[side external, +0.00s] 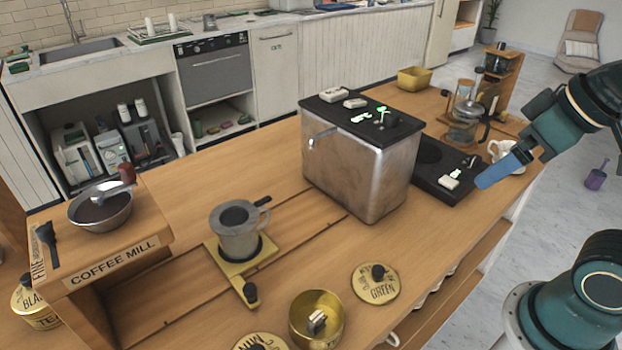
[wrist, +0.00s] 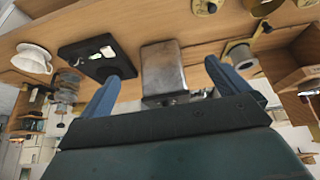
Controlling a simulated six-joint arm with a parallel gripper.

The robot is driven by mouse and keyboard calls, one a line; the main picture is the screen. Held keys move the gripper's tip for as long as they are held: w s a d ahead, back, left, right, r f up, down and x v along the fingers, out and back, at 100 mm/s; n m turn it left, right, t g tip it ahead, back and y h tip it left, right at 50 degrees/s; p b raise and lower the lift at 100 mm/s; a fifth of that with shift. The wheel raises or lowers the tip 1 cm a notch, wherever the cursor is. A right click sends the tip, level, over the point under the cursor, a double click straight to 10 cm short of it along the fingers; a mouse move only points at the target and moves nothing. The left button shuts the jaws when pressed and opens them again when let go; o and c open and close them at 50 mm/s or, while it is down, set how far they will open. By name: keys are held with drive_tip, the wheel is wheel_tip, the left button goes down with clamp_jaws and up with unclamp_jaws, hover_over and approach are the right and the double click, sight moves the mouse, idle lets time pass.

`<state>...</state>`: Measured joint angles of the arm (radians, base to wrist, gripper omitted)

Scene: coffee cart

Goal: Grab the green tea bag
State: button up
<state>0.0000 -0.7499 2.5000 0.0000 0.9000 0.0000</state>
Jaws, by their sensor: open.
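An open gold tin (side external: 298,326) stands near the front edge of the counter in the side view. A small pale tea bag (side external: 317,321) with a dark part shows inside it; its colour is hard to tell. A gold lid marked GREEN (side external: 376,289) lies flat to the right of the tin. My gripper (side external: 484,184) is at the right, above the counter near the black hob, far from the tin. In the wrist view its two blue fingers (wrist: 162,73) are spread wide with nothing held between them.
A tall metal box (side external: 352,180) stands between my gripper and the counter's left part. A metal cup (side external: 236,240) on a gold stand is behind the tin. The black hob (side external: 432,168) and white cup (side external: 507,153) are near my gripper. Another gold lid (side external: 243,344) lies left of the tin.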

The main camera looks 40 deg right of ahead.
drive_tip(key=c, duration=1.7)
drive_tip(key=n+g+y, duration=0.5)
drive_tip(key=n+g, duration=0.1)
drive_tip(key=n, duration=1.3)
hover_over(320, 312)
drive_tip(key=d, duration=0.5)
wheel_tip(320, 312, down, 10)
drive_tip(key=shift+w, duration=0.2)
drive_tip(key=shift+f, duration=0.1)
drive_tip(key=shift+x, duration=4.15)
